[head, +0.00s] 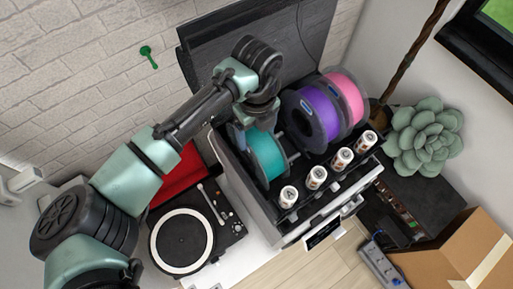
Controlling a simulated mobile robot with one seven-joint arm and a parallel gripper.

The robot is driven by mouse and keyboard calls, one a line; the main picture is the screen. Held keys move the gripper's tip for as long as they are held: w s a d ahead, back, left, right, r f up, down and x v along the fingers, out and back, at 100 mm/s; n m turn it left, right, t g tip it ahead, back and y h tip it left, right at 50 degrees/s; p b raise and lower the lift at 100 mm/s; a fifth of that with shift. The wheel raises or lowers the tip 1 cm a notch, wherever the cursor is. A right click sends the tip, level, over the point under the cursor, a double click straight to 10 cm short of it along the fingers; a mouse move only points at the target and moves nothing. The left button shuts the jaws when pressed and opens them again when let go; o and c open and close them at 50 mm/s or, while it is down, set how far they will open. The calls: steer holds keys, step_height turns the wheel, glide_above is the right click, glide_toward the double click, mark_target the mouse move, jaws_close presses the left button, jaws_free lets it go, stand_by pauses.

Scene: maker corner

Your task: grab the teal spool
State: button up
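The teal spool (267,158) stands upright on its rim in an open dark drawer-like box, at its left end. My arm reaches in from the left, and my gripper (262,119) is at the upper part of the teal spool, covering some of it. The fingers are dark and mostly hidden by my wrist, so I cannot tell whether they are open or shut, or whether they touch the spool.
A purple spool (312,112) and a pink spool (347,95) stand to the right. Several white batteries (316,177) line the front. A turntable (182,240) and a red item (183,172) lie left. A succulent (421,135) and cardboard box (462,256) are at right.

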steer(key=c, duration=0.7)
steer(key=shift+w+r, duration=0.1)
steer(key=shift+r, duration=0.05)
jaws_close()
